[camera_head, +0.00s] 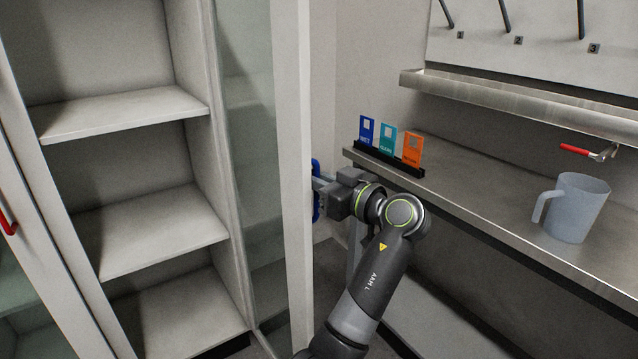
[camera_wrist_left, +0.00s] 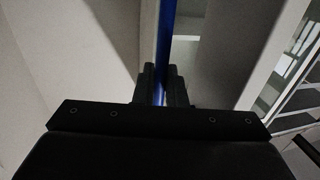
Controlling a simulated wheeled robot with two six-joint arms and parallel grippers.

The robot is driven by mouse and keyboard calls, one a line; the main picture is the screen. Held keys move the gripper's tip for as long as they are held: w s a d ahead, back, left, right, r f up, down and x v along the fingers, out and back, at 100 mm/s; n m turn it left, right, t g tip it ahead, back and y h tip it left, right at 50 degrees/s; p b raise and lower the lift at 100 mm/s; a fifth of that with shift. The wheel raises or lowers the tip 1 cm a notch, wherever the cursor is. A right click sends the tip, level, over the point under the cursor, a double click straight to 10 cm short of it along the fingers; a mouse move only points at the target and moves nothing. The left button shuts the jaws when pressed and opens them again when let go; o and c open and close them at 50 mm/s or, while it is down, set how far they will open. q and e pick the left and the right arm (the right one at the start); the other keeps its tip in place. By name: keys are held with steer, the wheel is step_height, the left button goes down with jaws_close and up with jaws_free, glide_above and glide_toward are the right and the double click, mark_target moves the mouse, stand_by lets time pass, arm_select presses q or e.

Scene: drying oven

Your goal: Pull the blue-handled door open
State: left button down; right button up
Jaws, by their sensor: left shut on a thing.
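The blue handle (camera_head: 316,190) is on the edge of a glass-panelled door (camera_head: 291,130) that stands swung out from the shelved cabinet (camera_head: 150,110). My left gripper (camera_head: 326,195) is shut on the blue handle, its arm reaching up from the bottom of the head view. In the left wrist view the handle (camera_wrist_left: 164,40) runs upright between the two fingers of the left gripper (camera_wrist_left: 160,85). Part of the handle is hidden behind the gripper. My right gripper is not in view.
Empty cabinet shelves (camera_head: 150,225) show left of the door. Another door with a red handle (camera_head: 8,223) is at the far left. On the right, a metal counter (camera_head: 480,195) holds a grey jug (camera_head: 578,208) and a rack of coloured cards (camera_head: 386,141). A red-handled tap (camera_head: 575,149) is behind.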

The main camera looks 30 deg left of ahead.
arm_select(q)
steer(key=shift+w, duration=0.35)
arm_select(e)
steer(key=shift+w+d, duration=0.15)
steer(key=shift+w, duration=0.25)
arm_select(q)
steer(key=c, duration=1.6)
jaws_free()
